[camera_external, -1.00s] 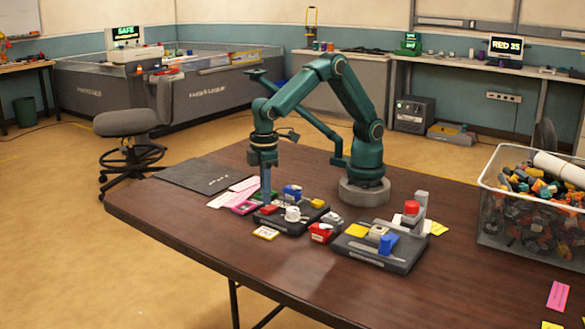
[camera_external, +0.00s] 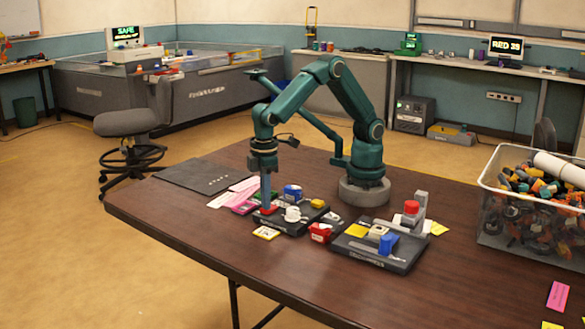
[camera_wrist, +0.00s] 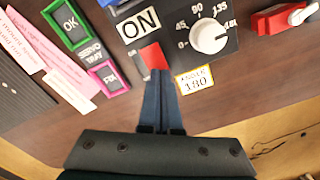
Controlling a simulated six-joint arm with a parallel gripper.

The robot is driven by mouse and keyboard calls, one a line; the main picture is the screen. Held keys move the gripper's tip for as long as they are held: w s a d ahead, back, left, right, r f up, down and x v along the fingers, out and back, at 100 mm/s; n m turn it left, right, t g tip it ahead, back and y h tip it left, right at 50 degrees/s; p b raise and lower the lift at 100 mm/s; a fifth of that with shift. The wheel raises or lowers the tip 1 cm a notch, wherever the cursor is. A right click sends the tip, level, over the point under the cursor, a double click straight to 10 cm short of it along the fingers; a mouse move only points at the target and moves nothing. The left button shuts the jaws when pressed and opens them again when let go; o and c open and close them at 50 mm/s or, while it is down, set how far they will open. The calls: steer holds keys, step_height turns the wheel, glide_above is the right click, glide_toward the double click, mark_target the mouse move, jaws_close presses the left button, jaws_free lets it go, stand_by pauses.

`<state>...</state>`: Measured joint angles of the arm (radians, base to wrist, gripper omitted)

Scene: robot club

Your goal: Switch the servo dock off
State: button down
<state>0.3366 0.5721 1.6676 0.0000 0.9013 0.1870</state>
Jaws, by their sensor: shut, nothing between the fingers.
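The servo dock (camera_external: 290,229) is a dark panel on the table, left of the other dark board. The red switch also shows in the external view (camera_external: 268,211). My gripper (camera_external: 265,204) is shut and empty, pointing down. In the wrist view its fingertips (camera_wrist: 158,80) are at the near edge of the red switch; I cannot tell if they touch it.
A yellow card reading 180 (camera_wrist: 195,82) lies in front of the dock. Green (camera_wrist: 69,23) and pink (camera_wrist: 110,78) framed tags and paper slips lie to the left. A red object (camera_external: 320,232) and a second board (camera_external: 352,245) stand to the right.

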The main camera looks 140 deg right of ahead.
steer(key=shift+f, duration=0.25)
steer(key=shift+r, duration=3.55)
